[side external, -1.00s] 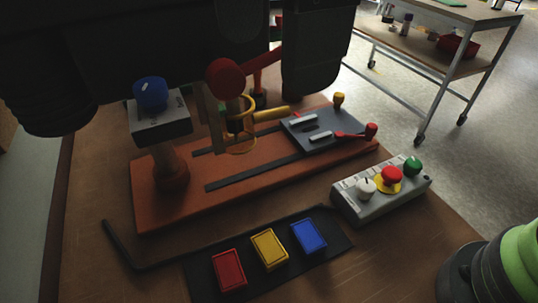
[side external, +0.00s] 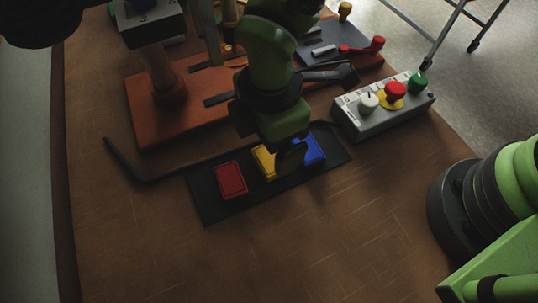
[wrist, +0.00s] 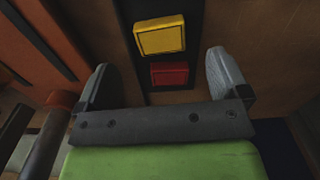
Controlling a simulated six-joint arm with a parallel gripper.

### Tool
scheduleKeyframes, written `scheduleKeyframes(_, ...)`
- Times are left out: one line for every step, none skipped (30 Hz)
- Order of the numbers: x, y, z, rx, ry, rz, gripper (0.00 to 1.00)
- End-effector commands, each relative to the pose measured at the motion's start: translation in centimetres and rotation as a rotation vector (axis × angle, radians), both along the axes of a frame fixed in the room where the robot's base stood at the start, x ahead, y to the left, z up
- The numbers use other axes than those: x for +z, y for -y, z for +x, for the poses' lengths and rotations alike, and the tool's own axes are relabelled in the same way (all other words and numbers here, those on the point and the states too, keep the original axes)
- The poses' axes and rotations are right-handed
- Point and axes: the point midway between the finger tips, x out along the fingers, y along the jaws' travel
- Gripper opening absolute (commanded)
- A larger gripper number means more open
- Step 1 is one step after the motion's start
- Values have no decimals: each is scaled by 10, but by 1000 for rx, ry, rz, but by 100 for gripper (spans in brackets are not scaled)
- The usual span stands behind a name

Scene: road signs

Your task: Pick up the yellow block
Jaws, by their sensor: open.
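The yellow block (side external: 263,161) lies on a dark mat (side external: 215,208) between the red block (side external: 231,180) and the blue block (side external: 314,150). In the side view my gripper (side external: 275,150) hangs over the mat, and one finger hides part of the yellow and blue blocks. In the wrist view the yellow block (wrist: 160,35) shows whole, beyond the red block (wrist: 169,74). There my gripper (wrist: 158,60) is open with nothing between its fingers. The yellow block lies ahead of the fingertips. The gap in height is hard to judge.
A grey button box (side external: 385,105) stands right of the mat. An orange base (side external: 150,115) with a post and fixtures lies behind it. A thin black bent rod (side external: 125,163) lies left of the mat. The wooden table (side external: 290,245) is clear in front.

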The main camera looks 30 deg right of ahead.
Motion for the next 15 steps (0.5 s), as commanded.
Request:
scheduleKeyframes(-4,0,0,0,-1,-1,94)
scheduleKeyframes(-6,0,0,0,0,0,94)
scheduleKeyframes(-9,0,0,0,-1,0,94)
scheduleKeyframes(-12,0,0,0,-1,-1,94)
scheduleKeyframes(-16,0,-1,0,-1,-1,94)
scheduleKeyframes(-22,0,-1,0,-2,-2,94)
scheduleKeyframes(-27,-1,-1,1,-2,-3,94)
scheduleKeyframes(-32,-1,-1,2,-2,-3,94)
scheduleKeyframes(-38,-1,-2,2,-2,-3,94)
scheduleKeyframes(-43,-1,-1,1,-1,-2,94)
scheduleKeyframes(-47,-1,-1,1,-2,-2,94)
scheduleKeyframes(-51,-2,-1,0,-2,-1,94)
scheduleKeyframes(-54,-2,-1,0,-1,-1,94)
scheduleKeyframes(-55,-2,-1,0,0,0,94)
scheduleKeyframes(-57,-2,-1,0,0,1,94)
